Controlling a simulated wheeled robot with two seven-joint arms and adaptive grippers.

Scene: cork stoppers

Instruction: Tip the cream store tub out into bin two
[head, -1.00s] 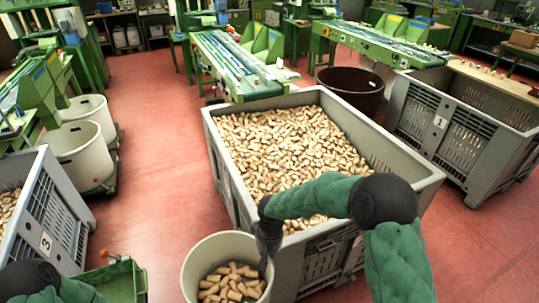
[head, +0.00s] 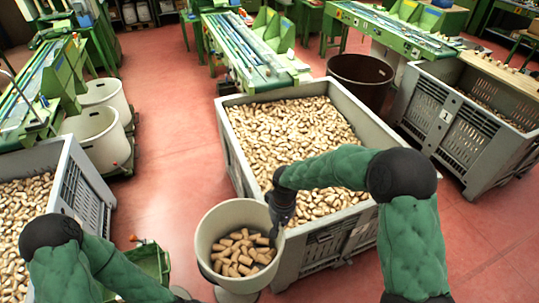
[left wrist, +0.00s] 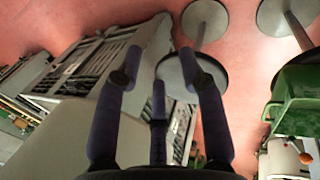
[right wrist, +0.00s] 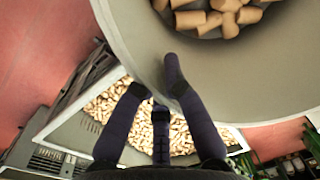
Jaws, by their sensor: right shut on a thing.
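The cream tub (head: 209,238) is upright at the front of the head view, with several corks inside. My right gripper (head: 281,205) is shut on its right rim. In the right wrist view the fingers (right wrist: 155,75) straddle the tub wall (right wrist: 140,35). A grey round base shows under the tub; I cannot tell whether they touch. The large grey middle bin (head: 232,140), heaped with corks, stands just behind and right of the tub; its number is not readable. My left gripper (left wrist: 170,45) is open and empty in the left wrist view; the head view hides its fingers.
Grey bin one (head: 437,130) stands at the right and another cork-filled grey bin (head: 85,195) at the left. A brown tub (head: 385,75) is behind the middle bin. A green cart (head: 150,262) is left of the cream tub. Red floor between the bins is clear.

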